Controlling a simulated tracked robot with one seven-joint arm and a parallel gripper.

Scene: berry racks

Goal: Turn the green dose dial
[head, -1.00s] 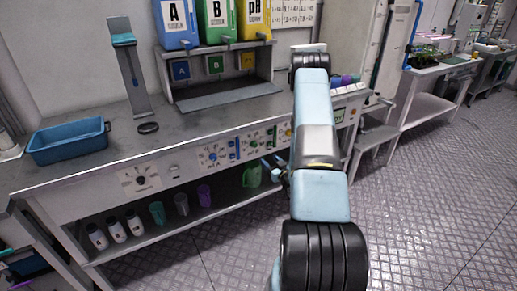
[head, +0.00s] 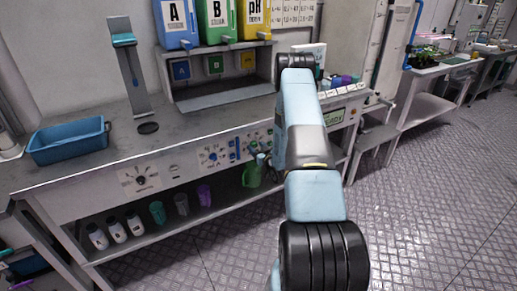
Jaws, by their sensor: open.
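The control panel (head: 230,148) is on the front face of the bench, with a blue dial (head: 213,156) and a blue slider beside it. The green dose dial (head: 253,144) is to the right of the blue controls, small and partly covered by my gripper. My gripper (head: 261,158) is just in front of and slightly below the green dial, to the left of my arm. Its jaws are open and small in this view. I cannot tell whether they touch the dial. My forearm hides the panel further right.
A blue tray (head: 68,141) and a dispenser stand (head: 130,70) are on the bench top. Jugs A, B and pH (head: 215,22) stand on a rack at the back. Bottles, cups and a green jug (head: 253,176) are on the lower shelf. The floor in front is clear.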

